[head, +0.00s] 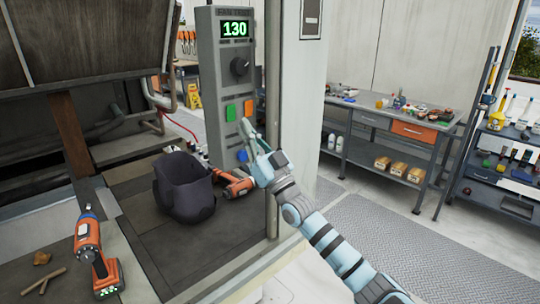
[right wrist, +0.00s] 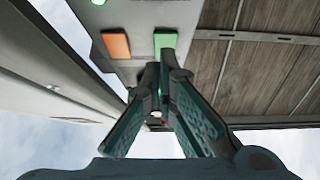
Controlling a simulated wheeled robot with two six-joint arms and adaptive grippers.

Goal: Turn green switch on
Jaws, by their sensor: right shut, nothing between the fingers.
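The green switch (head: 231,113) is a flat rectangle on the left of the upright grey control panel (head: 209,78). It also shows in the right wrist view (right wrist: 165,42), at the top middle. My right gripper (head: 245,125) is shut and empty, in front of the panel just below the orange switch (head: 249,107). In the right wrist view its closed fingertips (right wrist: 160,75) appear just below the green switch, close to it; contact cannot be told. A blue switch (head: 242,156) is lower on the panel. My left gripper is not in view.
A second drill (head: 235,184) lies beside the bucket. A pale post (head: 305,110) stands right of the panel.

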